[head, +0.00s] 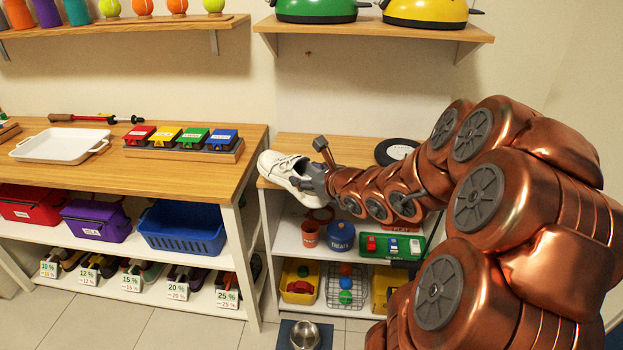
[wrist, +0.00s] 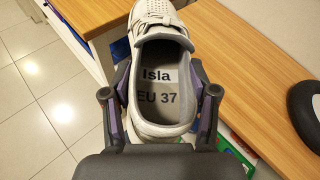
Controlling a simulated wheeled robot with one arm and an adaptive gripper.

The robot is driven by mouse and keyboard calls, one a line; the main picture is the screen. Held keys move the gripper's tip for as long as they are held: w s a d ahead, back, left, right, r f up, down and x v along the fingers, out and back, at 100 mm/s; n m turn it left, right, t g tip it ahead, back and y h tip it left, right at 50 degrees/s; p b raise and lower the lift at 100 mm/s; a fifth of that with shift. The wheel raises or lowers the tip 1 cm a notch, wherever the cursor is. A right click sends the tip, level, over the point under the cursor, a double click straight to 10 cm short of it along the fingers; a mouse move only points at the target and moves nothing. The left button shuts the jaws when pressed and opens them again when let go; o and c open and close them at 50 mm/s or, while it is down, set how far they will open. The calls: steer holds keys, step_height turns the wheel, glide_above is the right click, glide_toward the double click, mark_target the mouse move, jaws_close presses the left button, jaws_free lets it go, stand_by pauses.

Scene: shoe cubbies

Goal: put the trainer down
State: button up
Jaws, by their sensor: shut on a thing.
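The white trainer (head: 285,172) is held in my gripper (head: 308,183), in front of the left front edge of the smaller wooden-topped unit in the head view. In the wrist view the trainer (wrist: 163,70) points away from me, its opening facing the camera. Its insole reads "Isla" and "EU 37". My gripper (wrist: 160,108) has one finger on each side of the heel. The wooden top (wrist: 240,70) lies beyond and to the right of the trainer. I cannot tell whether the sole touches it.
A black round object with a white centre (head: 397,151) stands on the same top, to the right. The larger bench (head: 190,165) at left carries a white tray (head: 62,145) and a row of coloured boxes (head: 183,138). Shelves below the smaller top hold a cup (head: 310,234) and a blue pot (head: 341,236).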

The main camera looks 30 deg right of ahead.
steer(key=shift+s+d+f, duration=0.1)
steer(key=shift+d+f, duration=0.05)
steer(key=shift+d, duration=0.4)
steer(key=shift+w+d+f+p, duration=0.85)
steer(key=shift+w+d+p, duration=0.3)
steer(key=shift+d, duration=1.1)
steer(key=shift+w+d+f+p, duration=0.85)
steer(key=shift+w+d, duration=0.5)
steer(key=shift+d, duration=0.9)
steer(key=shift+w+d+f+p, duration=0.8)
steer(key=shift+w+d+p, duration=0.4)
steer(key=shift+d, duration=1.05)
steer(key=shift+f, duration=0.1)
steer(key=o, duration=1.4)
steer(key=shift+b+v, duration=0.8)
steer(key=shift+v, duration=5.15)
